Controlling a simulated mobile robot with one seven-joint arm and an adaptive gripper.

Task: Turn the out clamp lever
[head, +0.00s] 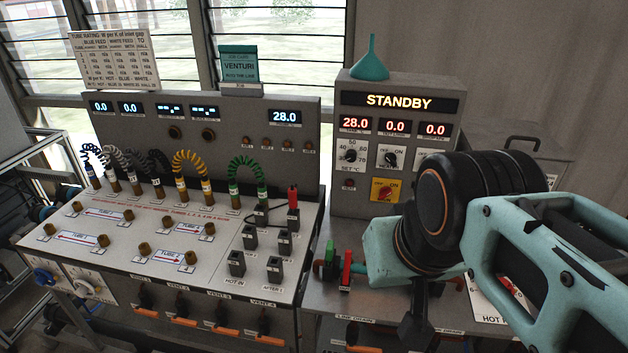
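A green upright lever (329,258) and a red upright lever (346,268) stand side by side at the left end of the right bench. Their labels are too small to read, so I cannot tell which lever is the out clamp lever. My gripper (415,330) points down just right of the red lever, apart from it in the picture. Its dark fingers are partly cut off and overlapped by my arm, so their opening does not show. Another red handle (510,287) shows through a gap in my arm, above a plate marked HOT.
A control box (400,92) reading STANDBY stands behind my arm, with a teal funnel on top. At left is a sloped panel (160,262) with coiled hoses, brass fittings and black sockets. Orange-handled vent valves (228,331) line its front. My arm hides much of the right bench.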

